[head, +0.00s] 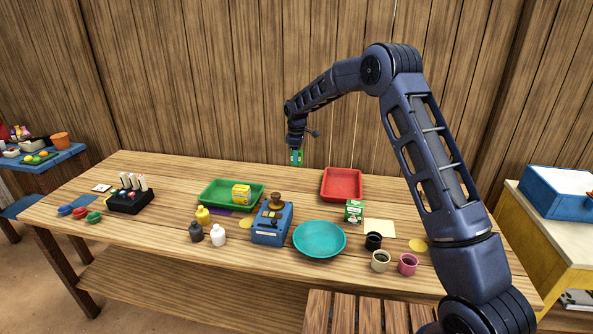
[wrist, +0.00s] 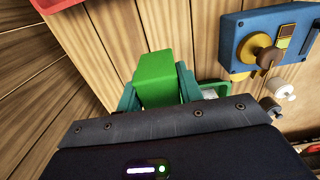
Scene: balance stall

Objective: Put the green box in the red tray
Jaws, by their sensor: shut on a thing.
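My gripper (head: 296,152) is shut on a green box (wrist: 157,78) and holds it in the air over the back of the table. The held box shows plain green between the two fingers in the wrist view. The red tray (head: 342,184) lies on the table to the right of my gripper and looks empty. Its edge also shows at the top left of the wrist view (wrist: 54,4). A second green box (head: 354,211), with a white label, stands on the table in front of the red tray.
A green tray (head: 214,198) holds a yellow box (head: 241,194). A blue balance (head: 271,224), a teal bowl (head: 319,239), small bottles and several cups stand toward the front. The back of the table between the trays looks clear.

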